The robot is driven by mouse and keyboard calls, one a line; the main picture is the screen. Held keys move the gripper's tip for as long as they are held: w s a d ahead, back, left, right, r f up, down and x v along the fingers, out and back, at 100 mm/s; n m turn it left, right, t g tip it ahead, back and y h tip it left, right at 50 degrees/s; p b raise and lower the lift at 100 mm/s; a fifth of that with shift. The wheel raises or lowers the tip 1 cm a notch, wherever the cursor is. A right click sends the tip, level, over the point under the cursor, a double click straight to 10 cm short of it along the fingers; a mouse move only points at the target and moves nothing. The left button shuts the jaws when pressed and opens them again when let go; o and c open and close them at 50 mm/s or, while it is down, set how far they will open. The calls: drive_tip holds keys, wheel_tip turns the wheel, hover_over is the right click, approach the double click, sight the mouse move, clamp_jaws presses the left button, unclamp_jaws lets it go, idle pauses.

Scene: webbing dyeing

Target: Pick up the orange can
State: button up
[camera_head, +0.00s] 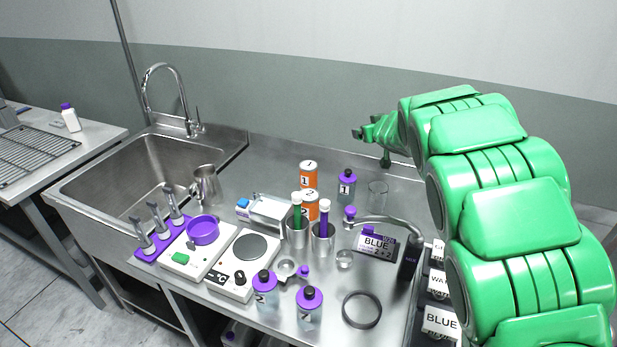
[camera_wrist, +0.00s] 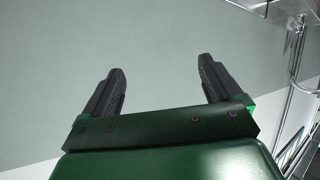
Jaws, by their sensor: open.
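Two orange cans stand upright on the steel counter in the head view. The rear orange can (camera_head: 308,175) is marked 1 and shows mostly clear. The front orange can (camera_head: 310,203) appears marked 2 and is partly hidden by metal cups. My gripper (camera_head: 356,133) is up at the back of the counter, to the right of both cans and apart from them. In the wrist view my gripper (camera_wrist: 162,85) is open and empty, its two dark fingers spread before a plain wall. No can shows in the wrist view.
A purple-capped bottle (camera_head: 347,186) and a clear glass (camera_head: 378,194) stand right of the cans. Metal cups (camera_head: 322,241) stand in front. The sink (camera_head: 150,180) is at left.

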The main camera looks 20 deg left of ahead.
sight(311, 166)
drive_tip(key=s+a+f+n+g+y, duration=0.1)
drive_tip(key=a+f, duration=0.1)
drive_tip(key=a, duration=0.3)
drive_tip(key=s+a+f+n+g+y, duration=0.1)
drive_tip(key=s+a+f+y, duration=0.1)
drive_tip(key=a, duration=0.4)
drive_tip(key=s+a+f+n+g+y, duration=0.1)
drive_tip(key=s+a+f+g+y, duration=0.1)
drive_tip(key=a, duration=0.4)
drive_tip(key=shift+s+a+f+n, duration=0.15)
drive_tip(key=shift+f+n, duration=0.15)
drive_tip(key=shift+f, duration=0.55)
drive_tip(key=shift+s+a+f, duration=0.15)
drive_tip(key=shift+a+f, duration=0.05)
drive_tip(key=shift+f, duration=3.25)
drive_tip(key=shift+a+f, duration=0.2)
drive_tip(key=shift+f, duration=0.05)
drive_tip(key=shift+w+a+f, duration=0.1)
drive_tip(key=shift+w+a, duration=0.4)
drive_tip(key=shift+a, duration=0.1)
drive_tip(key=shift+w+a+f, duration=0.25)
drive_tip(key=shift+a+f, duration=0.05)
drive_tip(key=shift+a, duration=0.1)
